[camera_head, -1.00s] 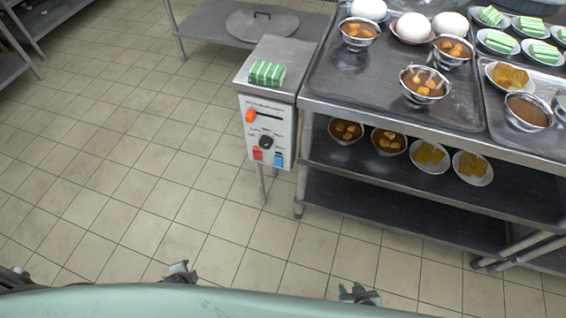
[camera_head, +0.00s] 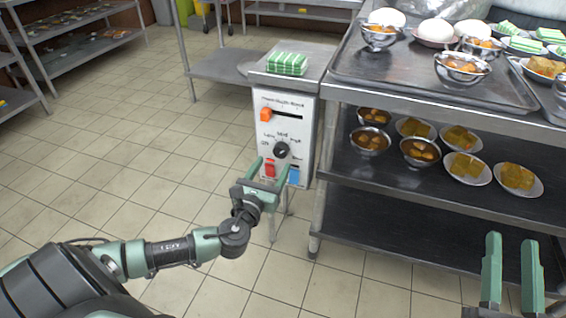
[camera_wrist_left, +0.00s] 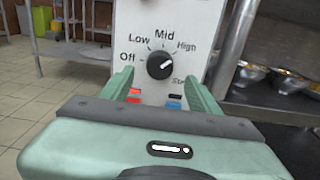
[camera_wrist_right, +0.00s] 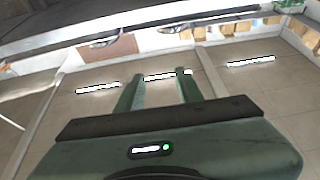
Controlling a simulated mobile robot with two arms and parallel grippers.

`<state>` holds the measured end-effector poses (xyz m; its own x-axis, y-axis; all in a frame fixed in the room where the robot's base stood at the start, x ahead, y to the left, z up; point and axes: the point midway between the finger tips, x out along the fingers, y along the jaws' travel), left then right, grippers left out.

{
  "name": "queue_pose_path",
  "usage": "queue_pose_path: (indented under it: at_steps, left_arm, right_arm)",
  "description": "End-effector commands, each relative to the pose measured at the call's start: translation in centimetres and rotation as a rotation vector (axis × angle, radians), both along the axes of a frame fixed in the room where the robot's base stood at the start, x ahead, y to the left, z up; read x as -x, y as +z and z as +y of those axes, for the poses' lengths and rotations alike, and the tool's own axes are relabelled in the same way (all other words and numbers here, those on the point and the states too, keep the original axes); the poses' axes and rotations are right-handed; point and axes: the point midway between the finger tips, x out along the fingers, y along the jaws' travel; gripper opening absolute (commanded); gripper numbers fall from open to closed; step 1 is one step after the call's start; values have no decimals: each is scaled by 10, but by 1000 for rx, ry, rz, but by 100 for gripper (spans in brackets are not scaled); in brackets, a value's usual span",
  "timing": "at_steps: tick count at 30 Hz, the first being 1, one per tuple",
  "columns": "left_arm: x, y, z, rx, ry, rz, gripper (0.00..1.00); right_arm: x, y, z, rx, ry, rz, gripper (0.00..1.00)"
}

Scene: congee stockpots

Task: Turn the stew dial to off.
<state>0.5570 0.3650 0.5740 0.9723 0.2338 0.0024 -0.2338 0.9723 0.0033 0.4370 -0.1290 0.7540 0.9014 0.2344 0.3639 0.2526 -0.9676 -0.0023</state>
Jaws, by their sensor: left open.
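The stew dial (camera_head: 281,150) is a black round knob on the white front of a control box (camera_head: 266,138). In the left wrist view the dial (camera_wrist_left: 160,66) sits among the marks Off, Low, Mid and High, and its pale pointer line seems to lean up and right, towards High. My left gripper (camera_head: 271,165) is open and empty, just below and in front of the dial; its two fingers (camera_wrist_left: 162,88) frame the lower panel and do not touch the dial. My right gripper (camera_head: 512,240) is open and empty, at the lower right in front of the rack.
A green-striped packet (camera_head: 287,64) lies on the box. A metal rack (camera_head: 440,107) with bowls stands at the right. Open tiled floor lies left.

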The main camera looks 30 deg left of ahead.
Motion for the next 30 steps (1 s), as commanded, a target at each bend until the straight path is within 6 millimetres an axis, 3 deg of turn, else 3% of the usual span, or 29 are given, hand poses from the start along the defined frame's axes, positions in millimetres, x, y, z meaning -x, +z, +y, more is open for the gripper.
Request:
queue_pose_path:
  at_steps: [3,9,21,23,28,30]
  left_arm:
    - [-20,-1,5,1,1,-2,62]
    - [-42,-2,10,2,1,1,62]
    - [-50,-2,12,4,0,3,62]
    - [-49,-2,12,4,0,3,48]
    - [-49,-2,12,4,0,3,0]
    - [-49,-2,12,4,0,2,0]
  right_arm:
    - [8,17,1,-31,7,-109,36]
    - [23,40,0,-71,15,-250,36]
    - [30,50,-1,-86,17,-303,36]
    - [30,50,-1,-86,17,-303,36]
    - [30,50,-1,-86,17,-302,36]
    - [30,50,-1,-86,17,-302,36]
